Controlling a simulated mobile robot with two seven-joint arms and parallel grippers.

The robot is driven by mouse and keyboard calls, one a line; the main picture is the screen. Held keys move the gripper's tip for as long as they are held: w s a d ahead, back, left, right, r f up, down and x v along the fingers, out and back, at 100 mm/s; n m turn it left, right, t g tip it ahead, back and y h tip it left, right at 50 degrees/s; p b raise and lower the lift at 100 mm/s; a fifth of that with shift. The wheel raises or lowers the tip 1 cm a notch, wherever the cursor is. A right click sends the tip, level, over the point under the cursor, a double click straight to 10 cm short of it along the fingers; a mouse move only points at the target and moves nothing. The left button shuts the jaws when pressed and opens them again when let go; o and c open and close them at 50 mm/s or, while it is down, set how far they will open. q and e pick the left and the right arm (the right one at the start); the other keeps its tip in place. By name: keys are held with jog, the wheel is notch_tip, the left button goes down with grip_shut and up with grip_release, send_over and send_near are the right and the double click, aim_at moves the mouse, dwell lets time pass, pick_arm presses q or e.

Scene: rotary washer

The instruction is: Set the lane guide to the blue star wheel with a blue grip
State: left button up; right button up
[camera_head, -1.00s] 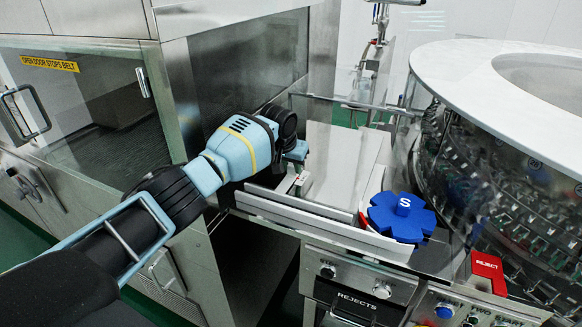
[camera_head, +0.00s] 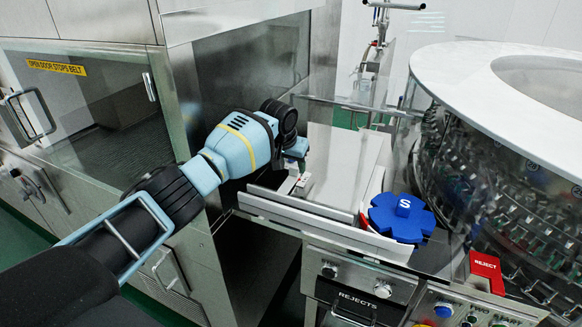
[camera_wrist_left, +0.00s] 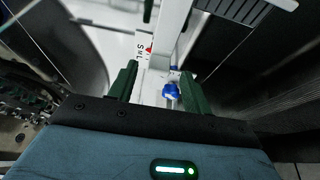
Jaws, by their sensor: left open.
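The blue star wheel (camera_head: 402,218), marked S, lies flat at the right end of the deck. My left gripper (camera_head: 299,150) is over the deck's left side, its fingers mostly hidden behind its own wrist in the head view. In the left wrist view the gripper's dark green fingers (camera_wrist_left: 158,82) are open. A small blue grip (camera_wrist_left: 171,91) shows between them, nearer the right finger; I cannot tell its depth or whether they touch. A pale rail (camera_wrist_left: 170,30) and a lettered plate with a red pointer (camera_wrist_left: 149,49) lie beyond. My right gripper is not in view.
A steel cabinet (camera_head: 95,120) with a glass door stands left of the arm. The round washer (camera_head: 500,165) full of bottles is at the right. A red REJECT box (camera_head: 486,266) and control panels are at the front. The middle deck (camera_head: 345,160) is clear.

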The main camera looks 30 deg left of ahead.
pick_arm(q)
jog(key=p+v, duration=0.1)
jog(key=v, duration=0.4)
jog(key=shift+r, duration=0.2)
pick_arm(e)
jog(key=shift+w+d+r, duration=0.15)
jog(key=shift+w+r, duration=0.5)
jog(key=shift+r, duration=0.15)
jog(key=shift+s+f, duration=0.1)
pick_arm(q)
jog(key=shift+f, duration=0.1)
